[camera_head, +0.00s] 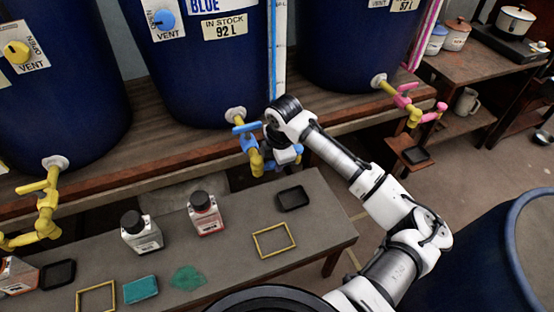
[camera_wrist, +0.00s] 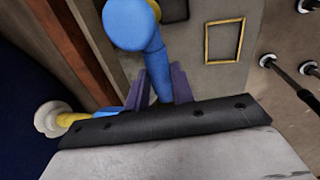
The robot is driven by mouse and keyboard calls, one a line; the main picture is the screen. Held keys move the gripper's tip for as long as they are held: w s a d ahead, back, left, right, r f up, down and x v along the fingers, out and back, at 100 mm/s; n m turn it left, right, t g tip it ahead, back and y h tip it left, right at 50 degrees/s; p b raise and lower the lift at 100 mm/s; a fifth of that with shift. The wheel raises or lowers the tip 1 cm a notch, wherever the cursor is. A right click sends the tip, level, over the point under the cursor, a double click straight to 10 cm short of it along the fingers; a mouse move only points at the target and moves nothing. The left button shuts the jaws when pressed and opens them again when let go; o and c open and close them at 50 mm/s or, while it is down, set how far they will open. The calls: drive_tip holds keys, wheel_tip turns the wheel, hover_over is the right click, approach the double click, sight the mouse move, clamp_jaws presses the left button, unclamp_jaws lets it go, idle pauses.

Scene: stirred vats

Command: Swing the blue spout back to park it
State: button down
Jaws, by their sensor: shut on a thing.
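The blue vat's tap (camera_head: 236,116) sticks out low on the middle vat, with a yellow body and a blue handle (camera_head: 246,128). My gripper (camera_head: 288,152) is at this tap, just right of its yellow parts, and the arm hides part of it. In the wrist view, the blue spout (camera_wrist: 150,50) runs between the two purple fingers of my gripper (camera_wrist: 158,88), which are shut on it. The spout's rounded end (camera_wrist: 126,22) shows beyond the fingers. The vat with the BLUE label (camera_head: 215,75) reads 92 L in stock.
A low bench (camera_head: 330,215) below holds bottles, a black tray (camera_head: 292,198) and yellow frames (camera_head: 273,240). Yellow (camera_head: 45,205) and pink (camera_head: 405,98) taps stand left and right. A large blue drum (camera_head: 470,265) is at lower right.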

drive_tip(key=c, duration=1.2)
unclamp_jaws()
wheel_tip(320, 180, up, 14)
drive_tip(key=s, duration=0.2)
drive_tip(key=shift+s+d+f+b, duration=0.2)
drive_tip(key=shift+s+d+b, duration=0.05)
drive_tip(key=shift+d+b, duration=0.15)
